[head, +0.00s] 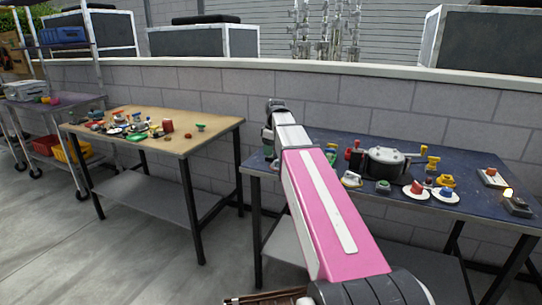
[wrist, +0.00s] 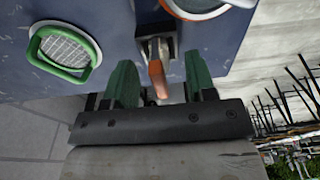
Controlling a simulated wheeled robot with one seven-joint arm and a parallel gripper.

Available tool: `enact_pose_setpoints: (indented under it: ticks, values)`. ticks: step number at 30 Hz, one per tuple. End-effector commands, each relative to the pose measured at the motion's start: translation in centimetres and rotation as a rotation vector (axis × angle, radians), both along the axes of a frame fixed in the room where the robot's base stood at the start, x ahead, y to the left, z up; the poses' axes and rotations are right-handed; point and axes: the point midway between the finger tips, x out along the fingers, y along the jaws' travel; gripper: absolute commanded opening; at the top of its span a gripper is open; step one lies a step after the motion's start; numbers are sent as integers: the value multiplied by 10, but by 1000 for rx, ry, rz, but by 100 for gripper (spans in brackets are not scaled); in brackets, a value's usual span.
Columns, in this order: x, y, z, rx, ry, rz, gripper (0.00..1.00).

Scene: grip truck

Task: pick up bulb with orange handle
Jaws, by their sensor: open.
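In the wrist view, a small thing with an orange handle (wrist: 157,78) and a grey body lies near the edge of the blue table (wrist: 115,35). The handle points toward my gripper (wrist: 160,84). My gripper is open, with one green finger on each side of the orange handle. A gap shows on both sides, and the fingers do not appear to touch it. I cannot make out the bulb's glass.
A green-rimmed thing (wrist: 65,50) lies to the left in the wrist view; an orange-rimmed white one (wrist: 195,8) is close above. On the blue table stand a grey pot (head: 385,163) and several small items. A wooden-topped table (head: 215,133) with clutter stands left.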

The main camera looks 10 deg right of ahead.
Motion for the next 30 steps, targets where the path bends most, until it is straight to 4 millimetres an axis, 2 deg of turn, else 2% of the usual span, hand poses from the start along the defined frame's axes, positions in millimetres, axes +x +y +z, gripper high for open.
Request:
enact_pose_setpoints:
  ticks: [3,5,6,8,9,23,30]
  values:
    - [0,0,0,0,0,0,51]
    - [0,0,0,0,0,0,35]
    - [0,0,1,0,0,0,22]
    - [0,0,1,0,0,0,2]
    - [0,0,1,0,0,0,0]
    - [0,0,4,0,-1,0,0]
    - [1,0,26,0,-1,0,0]
